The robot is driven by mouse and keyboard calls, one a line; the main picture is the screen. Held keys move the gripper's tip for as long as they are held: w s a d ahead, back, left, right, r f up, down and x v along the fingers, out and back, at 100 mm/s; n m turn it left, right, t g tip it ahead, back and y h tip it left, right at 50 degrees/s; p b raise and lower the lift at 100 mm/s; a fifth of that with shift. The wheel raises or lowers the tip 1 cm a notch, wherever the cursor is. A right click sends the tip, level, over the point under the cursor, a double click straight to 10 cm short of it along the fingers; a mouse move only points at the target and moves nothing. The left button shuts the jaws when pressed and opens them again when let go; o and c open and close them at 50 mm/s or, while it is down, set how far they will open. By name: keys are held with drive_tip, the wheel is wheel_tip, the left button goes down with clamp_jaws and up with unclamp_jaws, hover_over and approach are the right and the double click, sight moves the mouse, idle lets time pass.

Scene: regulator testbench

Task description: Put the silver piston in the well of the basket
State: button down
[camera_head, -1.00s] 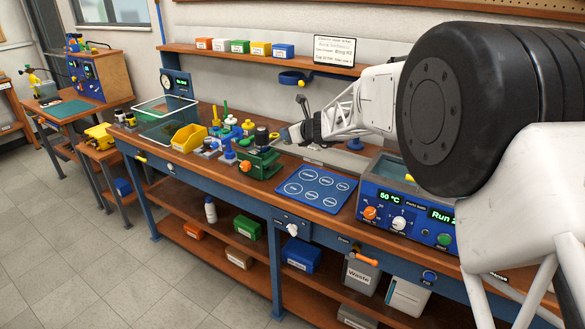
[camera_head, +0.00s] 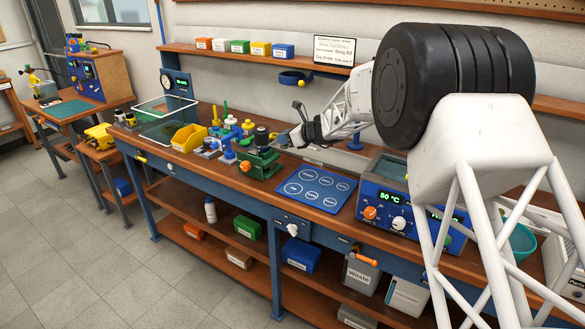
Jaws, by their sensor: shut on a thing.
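I cannot pick out the silver piston for sure. No basket shows clearly. A blue parts bath (camera_head: 371,212) reading 50 °C stands to the right of my gripper, and its inside is partly hidden by my arm.
A blue mat with white circles (camera_head: 313,190) lies in front. A shallow grey tray (camera_head: 340,158) lies behind the mat. A teal bowl (camera_head: 522,241) is at right.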

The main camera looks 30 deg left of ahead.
drive_tip(key=shift+w+a+f+n+g, duration=0.2)
drive_tip(key=shift+w+f+n+g, duration=0.1)
drive_tip(key=shift+f, duration=0.2)
drive_tip(key=shift+w+a+f+n+g, duration=0.2)
drive_tip(key=shift+f+g, duration=0.1)
drive_tip(key=shift+f, duration=0.15)
drive_tip(key=shift+w+a+f+n+g, duration=0.15)
drive_tip(key=shift+w+f+n+g, duration=0.15)
drive_tip(key=shift+f, duration=0.4)
drive_tip(key=shift+w+a+f+n+g, duration=0.15)
drive_tip(key=shift+f+n+g, duration=0.2)
drive_tip(key=shift+f, duration=0.3)
drive_tip(key=shift+h, duration=0.3)
drive_tip(key=shift+f, duration=0.1)
drive_tip(key=shift+f, duration=1.9)
drive_tip(key=shift+f, duration=2.05)
drive_tip(key=shift+f, duration=0.1)
drive_tip(key=c, duration=1.4)
unclamp_jaws()
